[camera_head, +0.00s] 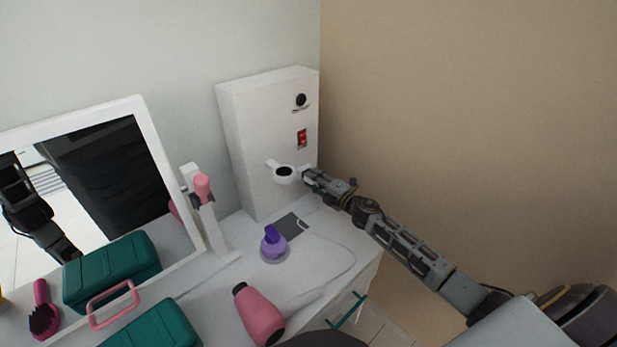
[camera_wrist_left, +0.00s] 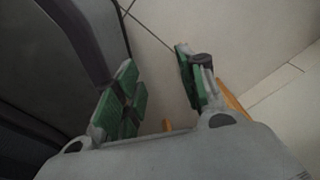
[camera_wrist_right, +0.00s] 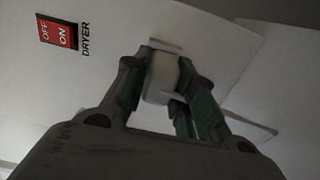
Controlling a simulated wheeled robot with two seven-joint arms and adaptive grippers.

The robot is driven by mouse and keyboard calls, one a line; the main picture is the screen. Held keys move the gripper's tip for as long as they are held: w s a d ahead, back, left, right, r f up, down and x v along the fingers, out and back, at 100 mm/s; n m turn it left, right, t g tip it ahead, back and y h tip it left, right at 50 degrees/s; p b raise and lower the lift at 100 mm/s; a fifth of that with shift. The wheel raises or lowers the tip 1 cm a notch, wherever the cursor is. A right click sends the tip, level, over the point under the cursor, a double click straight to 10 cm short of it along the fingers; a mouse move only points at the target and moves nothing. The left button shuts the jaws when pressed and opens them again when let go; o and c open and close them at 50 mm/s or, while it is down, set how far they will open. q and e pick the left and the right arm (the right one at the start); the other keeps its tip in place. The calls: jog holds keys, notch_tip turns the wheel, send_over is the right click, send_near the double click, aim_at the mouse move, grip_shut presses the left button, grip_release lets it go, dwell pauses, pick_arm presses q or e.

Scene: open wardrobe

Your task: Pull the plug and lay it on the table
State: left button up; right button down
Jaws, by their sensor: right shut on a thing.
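The white plug (camera_wrist_right: 161,78) is between the fingers of my right gripper (camera_wrist_right: 160,90), which is shut on it. In the head view the right gripper (camera_head: 308,176) is at the lower right of the front of a white box (camera_head: 255,150). The plug is up against or very near the box face; I cannot tell whether its prongs are in the socket. The white table (camera_head: 310,250) is below. A pale cord (camera_head: 345,268) curves over it near the pink hair dryer (camera_head: 259,314). My left gripper (camera_wrist_left: 160,95) is open and empty over floor tiles, outside the head view.
The box has a red switch (camera_head: 302,138) marked DRYER and a white ring holder (camera_head: 284,173). A purple bottle (camera_head: 274,244) and a dark flat pad (camera_head: 290,225) are on the table.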

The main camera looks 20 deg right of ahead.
pick_arm(q)
jog(key=shift+r, duration=0.15)
pick_arm(e)
jog(key=shift+s+d, duration=0.2)
jog(key=shift+s, duration=0.4)
dwell(0.3)
pick_arm(q)
jog(key=shift+a, duration=0.1)
pick_arm(e)
jog(key=shift+s+d, duration=0.1)
jog(key=shift+s, duration=0.15)
pick_arm(q)
jog(key=shift+r+p, duration=0.25)
jog(key=shift+p, duration=0.15)
pick_arm(e)
jog(key=shift+v, duration=1.7)
jog(key=shift+r, duration=0.1)
